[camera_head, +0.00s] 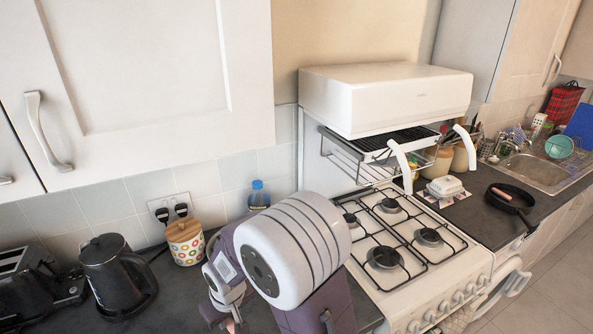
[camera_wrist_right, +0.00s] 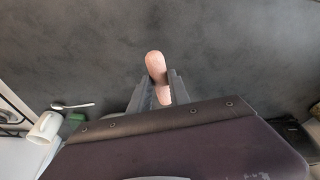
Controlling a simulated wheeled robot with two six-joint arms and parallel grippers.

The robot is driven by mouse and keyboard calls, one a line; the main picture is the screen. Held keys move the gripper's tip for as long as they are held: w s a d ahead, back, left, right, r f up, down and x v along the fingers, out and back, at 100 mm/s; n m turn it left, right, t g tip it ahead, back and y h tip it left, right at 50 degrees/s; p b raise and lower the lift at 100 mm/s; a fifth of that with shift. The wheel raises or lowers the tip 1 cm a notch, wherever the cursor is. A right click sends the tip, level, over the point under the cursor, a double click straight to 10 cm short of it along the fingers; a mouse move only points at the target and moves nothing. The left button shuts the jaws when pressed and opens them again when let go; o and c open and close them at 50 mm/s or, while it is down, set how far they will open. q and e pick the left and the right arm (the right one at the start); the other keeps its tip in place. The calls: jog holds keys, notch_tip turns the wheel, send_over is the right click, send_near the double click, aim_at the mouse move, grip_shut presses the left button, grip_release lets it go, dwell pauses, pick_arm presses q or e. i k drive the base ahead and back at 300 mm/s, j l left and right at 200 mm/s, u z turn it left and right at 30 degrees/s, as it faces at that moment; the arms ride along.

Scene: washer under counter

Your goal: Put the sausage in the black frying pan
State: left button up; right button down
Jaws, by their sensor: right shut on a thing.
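The sausage (camera_wrist_right: 155,65), pinkish and short, stands up between the two grey fingers of my right gripper (camera_wrist_right: 160,88) in the right wrist view. The fingers are shut on it, and its upper end sticks out past them, over a dark grey surface. In the head view my right gripper (camera_head: 226,314) is at the bottom, partly cut off, with a bit of pink at its tip. The black frying pan (camera_head: 517,203) rests on the counter right of the stove, far from this gripper. A brownish-red piece lies across it; I cannot tell if it is the handle. My left gripper is out of view.
The white gas stove (camera_head: 460,262) stands between my right arm and the pan. A kettle (camera_head: 112,272), a dotted jar (camera_head: 185,243) and a blue-capped bottle (camera_head: 258,197) stand left. A white mug (camera_wrist_right: 44,128) and a spoon (camera_wrist_right: 73,106) show in the wrist view.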

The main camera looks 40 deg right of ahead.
aim_at(521, 203)
jog(key=k+l+u, duration=0.4)
jog(key=k+l, duration=1.3)
jog(key=k+l+u, duration=0.1)
jog(key=l, duration=0.4)
jog(key=k+l, duration=0.3)
jog(key=l, duration=0.2)
jog(key=k+l+u, duration=0.15)
jog(key=l, duration=0.35)
jog(key=k+l, duration=0.25)
jog(key=l, duration=0.25)
jog(key=k+l+u, duration=0.15)
jog(key=l, duration=0.3)
jog(key=k+l, duration=0.35)
jog(key=k+l+u, duration=0.15)
jog(key=l, duration=1.15)
jog(key=k+l+u, duration=0.1)
jog(key=l, duration=0.65)
